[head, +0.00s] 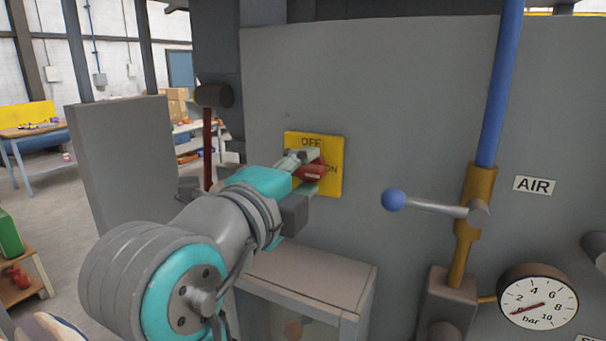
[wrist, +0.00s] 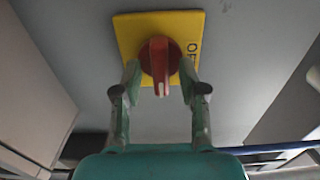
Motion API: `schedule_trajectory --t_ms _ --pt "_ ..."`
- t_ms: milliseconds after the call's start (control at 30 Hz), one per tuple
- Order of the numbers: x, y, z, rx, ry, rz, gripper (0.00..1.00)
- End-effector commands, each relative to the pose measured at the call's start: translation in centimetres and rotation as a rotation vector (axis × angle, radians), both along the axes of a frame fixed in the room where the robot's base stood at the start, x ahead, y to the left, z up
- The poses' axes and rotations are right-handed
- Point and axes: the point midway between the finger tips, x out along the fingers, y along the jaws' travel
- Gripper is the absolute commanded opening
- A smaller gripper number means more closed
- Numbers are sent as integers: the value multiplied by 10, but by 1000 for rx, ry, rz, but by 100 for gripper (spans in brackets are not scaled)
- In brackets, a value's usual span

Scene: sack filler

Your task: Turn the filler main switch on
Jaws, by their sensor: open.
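The filler main switch is a red rotary knob (head: 315,172) on a yellow plate (head: 295,140) marked OFF at the top and ON at the right. In the head view its handle appears to lie level, pointing towards ON. In the wrist view the knob (wrist: 159,62) has its handle pointing down the picture, square to the OFF lettering at the right; ON does not show there. My gripper (head: 305,174) is open at the plate. Its fingers (wrist: 159,80) stand on either side of the knob with gaps visible. Part of the plate is hidden behind my gripper.
A blue-knobbed lever (head: 428,204) sticks out right of the switch, by a blue pipe (head: 498,90). A pressure gauge (head: 538,302) is at lower right. A grey box (head: 305,285) stands below my gripper. A grey panel (head: 125,165) is at left.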

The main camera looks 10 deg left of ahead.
Motion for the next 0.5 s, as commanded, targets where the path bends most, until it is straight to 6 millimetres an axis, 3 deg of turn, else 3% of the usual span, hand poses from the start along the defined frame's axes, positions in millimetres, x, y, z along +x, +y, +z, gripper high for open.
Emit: schedule_trajectory --t_ms 233,500 --pt "-18 8 0 0 -1 4 42" --pt "-68 27 0 1 0 6 42"
